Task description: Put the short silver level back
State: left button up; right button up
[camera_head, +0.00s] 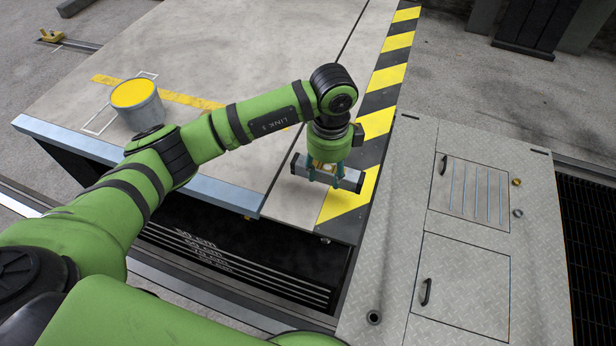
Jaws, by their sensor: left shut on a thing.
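The short silver level (348,179) has a grey body and dark ends. It is held over the front right part of the grey bench top (237,57), close to the yellow and black striped edge. My left gripper (325,176) points down with its teal fingers shut on the level's middle. I cannot tell whether the level touches the surface or hangs just above it. The fingers hide part of its middle. My right gripper is not in view.
A bucket with yellow contents (140,105) stands on the bench at left, beside a white outline. A yellow strip (190,99) runs across the top. At right is a metal cabinet (390,235) with two hatches. A dark gap lies below the bench's front edge.

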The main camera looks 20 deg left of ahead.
pick_arm(q)
jog(key=p, duration=0.1)
send_over(308, 193)
notch_tip(308, 193, down, 3)
jog(key=shift+r, duration=0.15)
notch_tip(308, 193, down, 3)
jog(key=shift+r+p, duration=0.1)
jog(key=shift+p, duration=0.7)
jog(key=shift+f, duration=0.3)
jog(key=shift+f, duration=0.1)
jog(key=shift+f+b, duration=0.15)
jog(key=shift+b, duration=0.15)
jog(key=o, duration=1.3)
jog(key=shift+c, duration=0.2)
